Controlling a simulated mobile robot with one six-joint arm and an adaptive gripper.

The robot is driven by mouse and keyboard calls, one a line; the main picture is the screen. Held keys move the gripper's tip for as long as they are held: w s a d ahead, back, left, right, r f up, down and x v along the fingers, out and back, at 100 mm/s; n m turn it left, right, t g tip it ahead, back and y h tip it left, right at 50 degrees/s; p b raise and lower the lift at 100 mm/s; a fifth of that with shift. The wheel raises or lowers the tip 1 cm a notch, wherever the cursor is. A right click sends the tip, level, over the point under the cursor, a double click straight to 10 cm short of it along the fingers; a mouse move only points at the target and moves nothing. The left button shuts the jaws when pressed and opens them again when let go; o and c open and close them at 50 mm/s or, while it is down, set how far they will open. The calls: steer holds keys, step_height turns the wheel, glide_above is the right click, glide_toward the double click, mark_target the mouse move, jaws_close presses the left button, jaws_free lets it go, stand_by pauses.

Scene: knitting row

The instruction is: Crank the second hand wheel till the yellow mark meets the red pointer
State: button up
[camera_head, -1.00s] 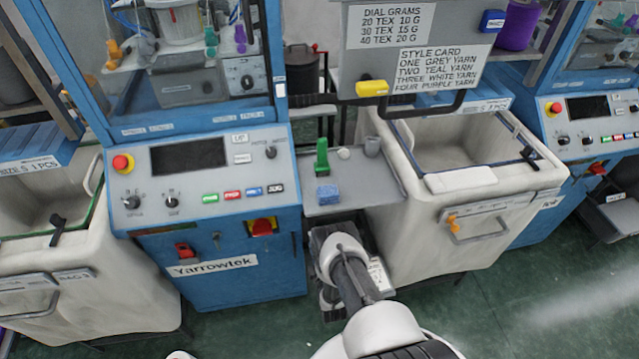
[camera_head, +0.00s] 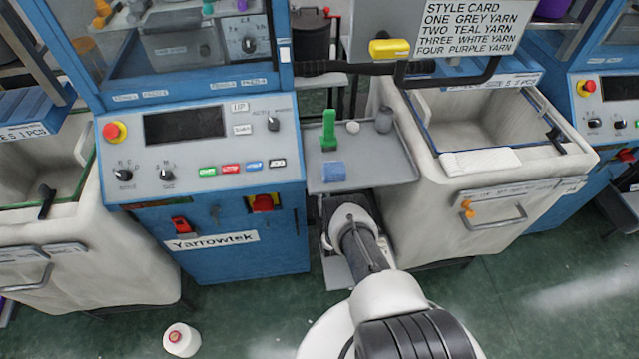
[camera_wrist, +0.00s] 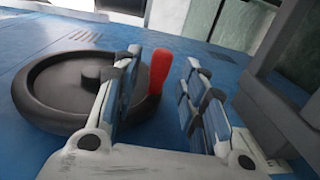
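In the wrist view a black hand wheel (camera_wrist: 60,88) with a raised hub lies against a blue panel. A red handle (camera_wrist: 159,66) stands on its right rim. My gripper (camera_wrist: 164,62) is open, with one finger over the wheel's right side and the other to the right of the handle. The handle shows in the gap between the fingers, closer to the left one; I cannot tell whether it touches. No yellow mark or red pointer can be made out on the wheel. In the head view my arm hides the wheel and most of the gripper.
A grey shelf (camera_head: 375,172) above my arm holds a green tool (camera_head: 329,130), a blue block (camera_head: 334,172) and small items. A blue machine (camera_head: 245,225) stands left and a cream bin (camera_head: 430,195) right. A white cone (camera_head: 182,340) is on the green floor.

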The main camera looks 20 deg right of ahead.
steer(key=shift+b+x, duration=0.6)
steer(key=shift+x, duration=1.3)
steer(key=shift+c, duration=0.5)
jaws_close()
